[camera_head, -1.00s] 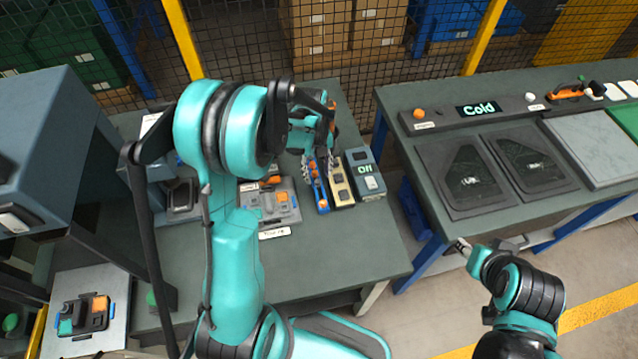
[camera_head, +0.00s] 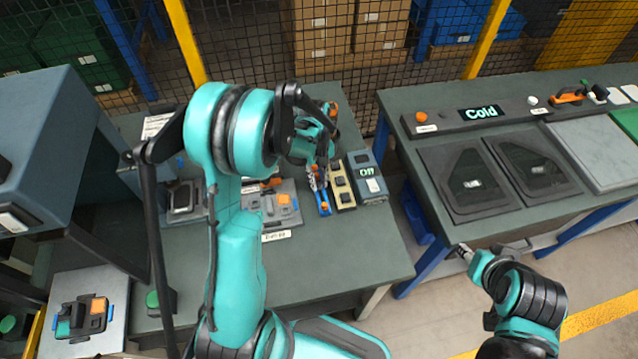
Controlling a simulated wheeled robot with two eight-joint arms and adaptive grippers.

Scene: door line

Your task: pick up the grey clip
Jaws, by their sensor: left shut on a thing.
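My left gripper (camera_head: 319,179) points down over the blue tray (camera_head: 324,208) on the left table. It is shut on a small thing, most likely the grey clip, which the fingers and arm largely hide. The beige tray (camera_head: 345,198) with dark pieces stands just right of the blue tray. My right gripper (camera_head: 463,251) is off the front of the right table, away from the trays; its fingers are too small to read.
A grey fixture (camera_head: 283,218) with orange parts lies left of the blue tray. A gap separates the tables.

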